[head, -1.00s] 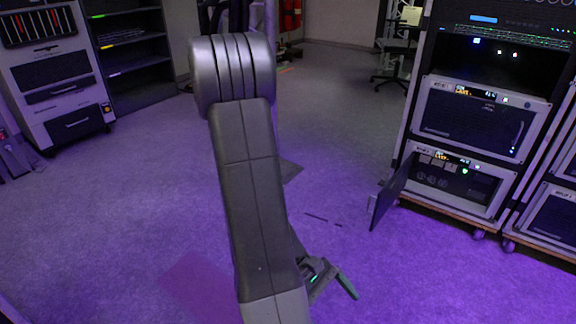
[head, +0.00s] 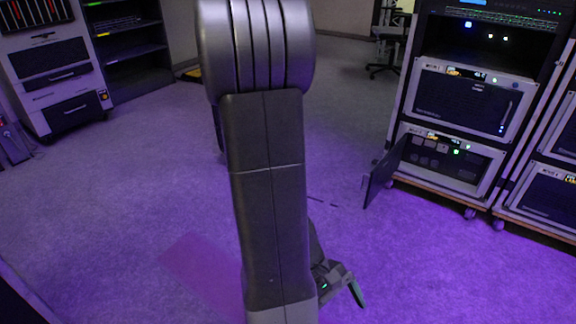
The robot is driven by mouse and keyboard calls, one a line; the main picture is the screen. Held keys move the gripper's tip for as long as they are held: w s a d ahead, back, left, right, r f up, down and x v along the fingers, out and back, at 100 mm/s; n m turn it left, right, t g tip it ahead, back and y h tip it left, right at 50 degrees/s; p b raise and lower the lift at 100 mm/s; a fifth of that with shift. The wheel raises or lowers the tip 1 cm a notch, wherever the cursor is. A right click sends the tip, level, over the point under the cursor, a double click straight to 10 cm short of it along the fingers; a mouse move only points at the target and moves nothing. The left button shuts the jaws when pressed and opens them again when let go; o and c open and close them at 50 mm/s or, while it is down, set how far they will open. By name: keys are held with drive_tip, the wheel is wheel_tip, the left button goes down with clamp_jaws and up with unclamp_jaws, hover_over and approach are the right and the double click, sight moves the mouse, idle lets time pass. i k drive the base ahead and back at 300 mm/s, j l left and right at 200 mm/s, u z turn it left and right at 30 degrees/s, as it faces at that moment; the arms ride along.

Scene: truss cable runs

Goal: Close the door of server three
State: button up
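The lowest server (head: 450,160) in the rack at the right has its front open and its inside shows; I cannot read its label clearly. Its dark door (head: 386,172) is hinged at the left side and stands swung outward over the floor.
A server with a closed front (head: 466,101) sits above the open one. Another rack (head: 551,190) stands at the far right. A tool cabinet (head: 55,70) and dark shelves (head: 124,50) stand at the left, and a chair (head: 388,50) at the back. The purple-lit floor (head: 400,265) before the rack is clear.

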sight(380, 175)
drive_tip(key=j+z, duration=0.1)
drive_tip(key=i+l+u, duration=0.1)
drive_tip(key=i+l, duration=0.8)
drive_tip(key=i, duration=0.1)
